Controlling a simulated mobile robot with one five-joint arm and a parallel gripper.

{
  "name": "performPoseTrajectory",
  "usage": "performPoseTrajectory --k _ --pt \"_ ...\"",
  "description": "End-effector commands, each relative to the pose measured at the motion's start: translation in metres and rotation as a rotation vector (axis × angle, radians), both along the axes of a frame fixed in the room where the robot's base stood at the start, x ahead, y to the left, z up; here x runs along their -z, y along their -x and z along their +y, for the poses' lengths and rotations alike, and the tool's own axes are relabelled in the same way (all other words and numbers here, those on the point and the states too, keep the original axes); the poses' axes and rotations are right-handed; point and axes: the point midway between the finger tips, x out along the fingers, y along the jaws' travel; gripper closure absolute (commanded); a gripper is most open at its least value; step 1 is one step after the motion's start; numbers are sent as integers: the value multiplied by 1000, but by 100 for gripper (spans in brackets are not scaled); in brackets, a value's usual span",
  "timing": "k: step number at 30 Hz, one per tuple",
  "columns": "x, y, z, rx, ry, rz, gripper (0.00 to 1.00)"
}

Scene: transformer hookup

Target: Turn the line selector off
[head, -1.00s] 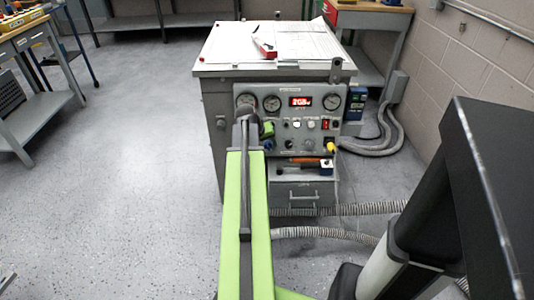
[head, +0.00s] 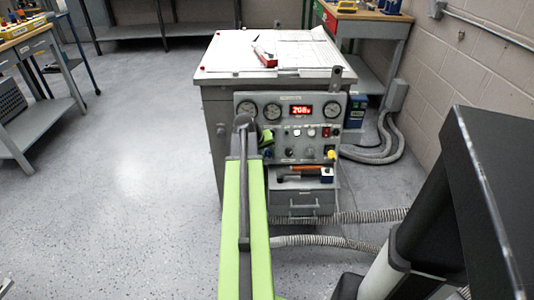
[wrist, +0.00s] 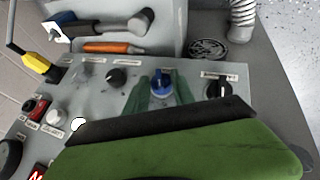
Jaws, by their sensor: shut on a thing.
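The grey control panel (head: 312,134) is on the front of the cabinet. In the wrist view, a blue knob (wrist: 157,84) stands between the two dark green fingers of my gripper (wrist: 160,98), which is shut on it. The knob's lower part and the fingertips' contact are partly hidden. A black knob (wrist: 117,77) lies to its left and another black knob (wrist: 218,90) to its right. Their labels are too small to read, so I cannot tell which is the line selector. In the head view my arm hides most of the gripper.
A red switch (wrist: 36,106) and a yellow plug (wrist: 38,65) are farther along the panel. A hammer (wrist: 110,25) and an orange-handled tool (wrist: 110,47) lie on a shelf beside it. Ribbed hoses (head: 375,152) run on the right. Floor left of the cabinet is clear.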

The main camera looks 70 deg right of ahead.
Motion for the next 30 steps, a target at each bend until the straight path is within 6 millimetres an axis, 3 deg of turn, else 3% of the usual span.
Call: performPoseTrajectory --k 30 --pt "11 -8 5 -107 226 584 100"
